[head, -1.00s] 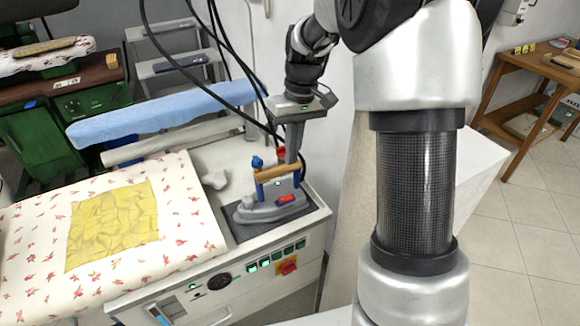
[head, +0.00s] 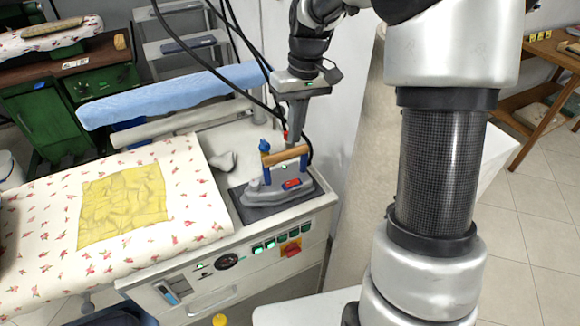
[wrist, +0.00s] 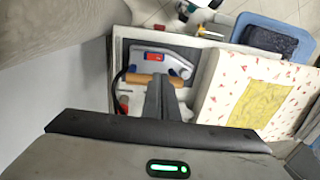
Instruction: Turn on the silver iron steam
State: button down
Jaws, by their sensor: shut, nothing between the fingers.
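The silver iron (head: 270,193) rests on a dark pad (head: 243,209) at the right end of the ironing station. My gripper (head: 294,143) is shut and empty, pointing down just behind the right part of the handle. In the wrist view the gripper tips (wrist: 158,77) overlap the handle (wrist: 140,80), with the iron (wrist: 175,59) beyond. I cannot tell whether they touch. A red part behind the handle is mostly hidden.
The floral ironing board (head: 190,218) with a yellow cloth (head: 122,203) lies left of the iron. A control panel (head: 228,262) with green switches and a red-and-yellow one is on the station's front. Black cables hang behind. A white wall is close on the right.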

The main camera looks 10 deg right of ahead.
aim_at(287, 184)
jog(key=f, duration=0.4)
jog(key=a+f, duration=0.1)
jog(key=f, duration=0.4)
jog(key=f+b, duration=0.1)
jog(key=f, duration=0.4)
jog(key=shift+s+a, duration=0.25)
jog(key=shift+a, duration=0.1)
jog(key=shift+a+f+b, duration=0.15)
jog(key=shift+f+b, duration=0.2)
jog(key=shift+f, duration=0.1)
jog(key=shift+s+r, duration=0.1)
jog(key=shift+r, duration=0.1)
jog(key=shift+w+d+p, duration=0.3)
jog(key=shift+d+p, duration=0.05)
jog(key=shift+d, duration=0.6)
jog(key=shift+a+r, duration=0.1)
